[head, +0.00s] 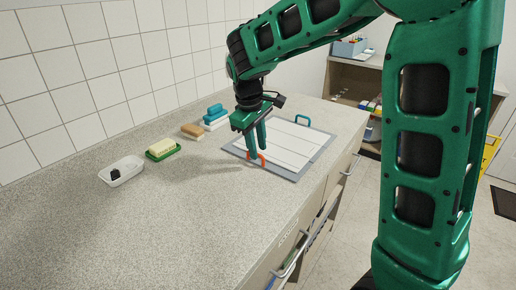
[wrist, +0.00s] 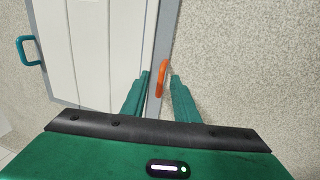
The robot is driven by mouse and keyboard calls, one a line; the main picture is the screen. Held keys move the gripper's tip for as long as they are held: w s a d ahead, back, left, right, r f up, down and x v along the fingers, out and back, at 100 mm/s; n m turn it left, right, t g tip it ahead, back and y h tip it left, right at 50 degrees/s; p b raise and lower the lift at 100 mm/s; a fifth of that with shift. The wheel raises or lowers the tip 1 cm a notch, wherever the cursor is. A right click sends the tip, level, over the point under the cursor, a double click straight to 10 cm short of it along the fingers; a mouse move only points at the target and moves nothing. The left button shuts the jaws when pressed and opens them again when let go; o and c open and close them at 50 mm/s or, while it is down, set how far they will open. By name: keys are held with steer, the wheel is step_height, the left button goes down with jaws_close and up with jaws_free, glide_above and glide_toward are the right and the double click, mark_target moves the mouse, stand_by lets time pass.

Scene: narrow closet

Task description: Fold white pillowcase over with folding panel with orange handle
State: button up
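The white pillowcase (head: 290,137) lies flat on a grey folding panel board (head: 294,176) on the counter. The orange handle (head: 256,158) is at the board's near-left edge; in the wrist view it (wrist: 163,78) stands upright between my fingertips. A teal handle (head: 303,119) is on the opposite edge and also shows in the wrist view (wrist: 29,50). My gripper (head: 257,157) points down at the orange handle. In the wrist view its fingers (wrist: 160,82) are apart, one on each side of the handle, with a gap visible on the right side.
Left of the board on the counter are a white dish (head: 122,172) with a black item, a green dish with a yellow block (head: 162,148), a brown-and-white block (head: 192,130) and a teal-and-white stack (head: 214,116). The tiled wall bounds the back. The front counter is clear.

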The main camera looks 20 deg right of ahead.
steer(key=shift+d+f, duration=0.1)
steer(key=shift+f, duration=0.35)
steer(key=shift+c, duration=0.3)
jaws_close()
steer(key=shift+r, duration=0.1)
stand_by(0.8)
